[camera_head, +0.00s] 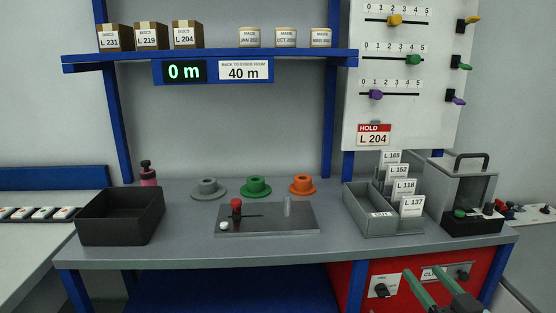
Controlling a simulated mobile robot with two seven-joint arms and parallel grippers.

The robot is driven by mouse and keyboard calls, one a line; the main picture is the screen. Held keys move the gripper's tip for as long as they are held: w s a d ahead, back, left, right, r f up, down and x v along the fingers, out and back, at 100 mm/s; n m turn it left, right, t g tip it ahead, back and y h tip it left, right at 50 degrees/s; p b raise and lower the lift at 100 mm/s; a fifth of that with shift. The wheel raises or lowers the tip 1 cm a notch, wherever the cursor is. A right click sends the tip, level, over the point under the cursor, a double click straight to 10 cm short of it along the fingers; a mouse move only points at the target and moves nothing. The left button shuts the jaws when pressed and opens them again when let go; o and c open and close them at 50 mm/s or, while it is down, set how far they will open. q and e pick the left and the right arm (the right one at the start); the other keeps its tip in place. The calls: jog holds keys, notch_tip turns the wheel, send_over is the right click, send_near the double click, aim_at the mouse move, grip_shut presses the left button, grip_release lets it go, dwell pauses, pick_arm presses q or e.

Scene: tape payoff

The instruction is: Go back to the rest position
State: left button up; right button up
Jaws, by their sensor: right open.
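My right gripper (422,272) shows at the bottom right edge of the head view. Its two greenish fingers are apart, with nothing between them. It appears in front of the red cabinet (398,267) under the bench's right side, with its tips below the bench's front edge in the picture. The rest of the right arm is mostly cut off by the frame. My left gripper is not in view.
The grey bench (290,249) carries a black bin (120,218), three coloured spools, a metal plate (293,222) with a red knob, a grey card box (385,225) and a clear-sided device (463,190). The bench's front strip is clear.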

jog(key=s+a+f+g, duration=0.2)
jog(key=s+a+f, duration=0.15)
jog(key=f, duration=0.55)
jog(key=s+a+f+g, duration=0.25)
jog(key=s+f, duration=0.25)
jog(key=f, duration=0.4)
jog(key=s+a+f+n+g+y, duration=0.1)
jog(key=s+a+f+g, duration=0.1)
jog(key=s+a+f, duration=0.4)
jog(key=s+a+f+g+y, duration=0.1)
jog(key=s+a+f+g, duration=0.15)
jog(key=s+f, duration=0.5)
pick_arm(q)
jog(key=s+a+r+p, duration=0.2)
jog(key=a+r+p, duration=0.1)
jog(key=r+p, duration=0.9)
jog(key=p, duration=0.4)
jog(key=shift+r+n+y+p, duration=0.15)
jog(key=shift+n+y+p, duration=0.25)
pick_arm(e)
notch_tip(320, 180, up, 14)
jog(key=s+d+t+h, duration=0.1)
jog(key=d, duration=0.1)
jog(key=shift+d, duration=0.3)
jog(key=shift+c, duration=0.3)
